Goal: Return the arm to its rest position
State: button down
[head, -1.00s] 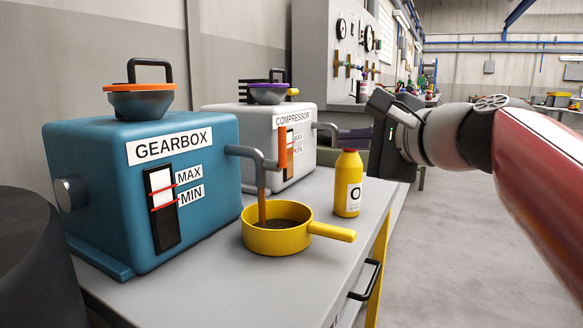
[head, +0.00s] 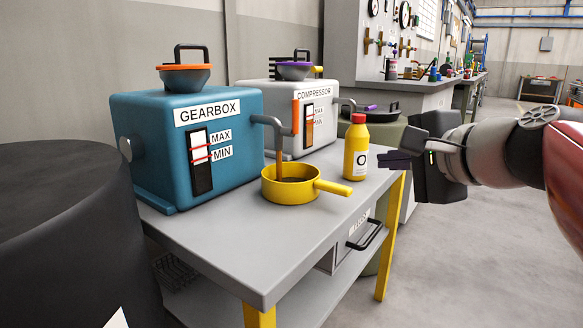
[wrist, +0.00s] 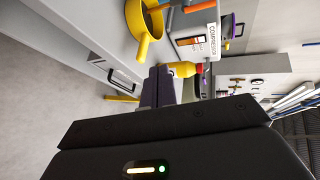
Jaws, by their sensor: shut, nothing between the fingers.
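My gripper (head: 397,160) is at the right of the head view, beyond the table's right edge. Its fingers point left toward the yellow bottle with a red cap (head: 356,148), apart from it in the head view. The gripper is shut and empty. In the wrist view its dark fingers (wrist: 158,88) overlap part of the bottle (wrist: 182,69). My arm reaches in from the right edge of the head view.
A blue gearbox (head: 228,165) and a white compressor (head: 262,94) stand on the grey table (head: 235,238). Brown fluid runs from the gearbox spout into a yellow pan (head: 290,194). A dark drum (head: 60,230) stands at left. The floor (head: 480,260) at right is clear.

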jog(key=s+f+n+g+h+p, duration=0.6)
jog(key=s+f+n, duration=0.7)
jog(key=f, duration=0.6)
jog(key=shift+s+d+f+n+g+p, duration=0.2)
jog(key=shift+s+n+g+p, duration=0.25)
jog(key=shift+s+p, duration=0.75)
